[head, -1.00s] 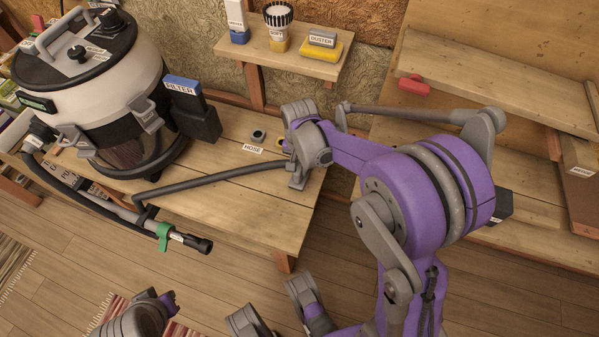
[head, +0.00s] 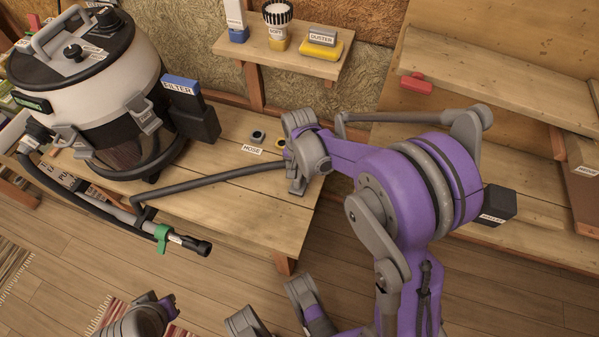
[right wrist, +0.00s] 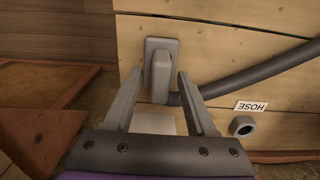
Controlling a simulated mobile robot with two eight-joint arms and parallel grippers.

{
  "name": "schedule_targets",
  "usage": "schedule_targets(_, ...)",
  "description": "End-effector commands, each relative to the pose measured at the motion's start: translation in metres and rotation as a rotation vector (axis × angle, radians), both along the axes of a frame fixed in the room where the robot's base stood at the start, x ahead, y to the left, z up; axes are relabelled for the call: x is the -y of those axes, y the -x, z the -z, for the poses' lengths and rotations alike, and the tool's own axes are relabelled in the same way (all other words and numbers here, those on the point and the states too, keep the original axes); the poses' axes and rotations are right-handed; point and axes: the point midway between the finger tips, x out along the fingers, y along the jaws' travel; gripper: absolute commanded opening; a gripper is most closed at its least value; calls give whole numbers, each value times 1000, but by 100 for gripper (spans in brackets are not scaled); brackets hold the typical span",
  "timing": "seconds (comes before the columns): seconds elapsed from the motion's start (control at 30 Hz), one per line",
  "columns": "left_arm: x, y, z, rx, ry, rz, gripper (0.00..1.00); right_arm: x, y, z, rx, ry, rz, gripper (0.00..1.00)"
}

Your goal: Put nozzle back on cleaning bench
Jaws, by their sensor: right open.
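The grey nozzle (right wrist: 160,65) lies on the wooden bench (head: 235,210), near its right end in the head view. A dark grey tube (head: 210,177) runs to it from the vacuum side. In the head view my right gripper (head: 298,165) is low over the nozzle and hides most of it. In the right wrist view the right gripper (right wrist: 155,95) has its two fingers apart, one on either side of the nozzle's raised neck. I cannot tell whether they touch it. My left gripper's fingers are not distinguishable in these views.
A vacuum (head: 85,85) with a FILTER box (head: 190,110) stands on the bench's left. A HOSE label (head: 252,149) and a small ring (head: 258,136) lie near the gripper. A wand with a green clip (head: 162,237) overhangs the front edge. A shelf (head: 270,60) is behind.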

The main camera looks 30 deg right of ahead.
Motion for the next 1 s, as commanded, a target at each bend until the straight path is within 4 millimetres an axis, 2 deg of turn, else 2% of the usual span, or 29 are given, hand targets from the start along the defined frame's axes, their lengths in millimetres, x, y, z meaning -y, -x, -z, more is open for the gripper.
schedule_targets(0.17,0,1,-7,2,0,0,0,0,0,-13,0,0,0,57)
schedule_targets(0.6,0,2,-34,12,0,0,0,0,0,-102,0,0,0,57)
schedule_targets(0.8,0,2,-39,14,0,0,0,0,0,-122,1,1,-2,57)
schedule_targets(0.9,0,2,-39,14,0,0,0,-4,7,-128,15,3,-33,57)
schedule_targets(1.0,0,2,-39,14,0,0,0,-14,25,-138,54,10,-117,57)
